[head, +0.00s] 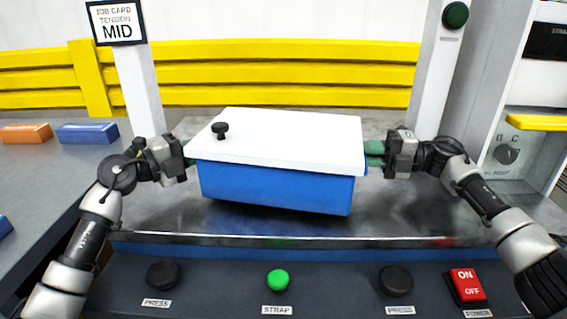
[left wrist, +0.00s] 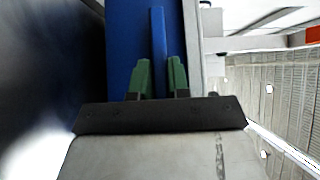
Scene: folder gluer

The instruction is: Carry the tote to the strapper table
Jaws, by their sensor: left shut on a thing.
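The blue tote (head: 275,188) with a white lid (head: 290,138) and a black knob (head: 220,130) is over the metal top of the strapper table (head: 400,222). A dark shadow lies below it; I cannot tell whether its base touches the top. My left gripper (head: 187,150) is shut on the tote's left end. In the left wrist view its green fingers (left wrist: 158,80) are on either side of a blue rim on the tote (left wrist: 125,45). My right gripper (head: 374,153) has its green fingers at the tote's right end; their grip is partly hidden by the lid.
A front panel carries a green strap button (head: 278,280), two black press buttons (head: 163,276) and a red power switch (head: 467,284). White posts (head: 138,85) stand at both sides. A job card (head: 116,22) reads tension MID. Orange (head: 26,133) and blue blocks (head: 87,133) lie at left.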

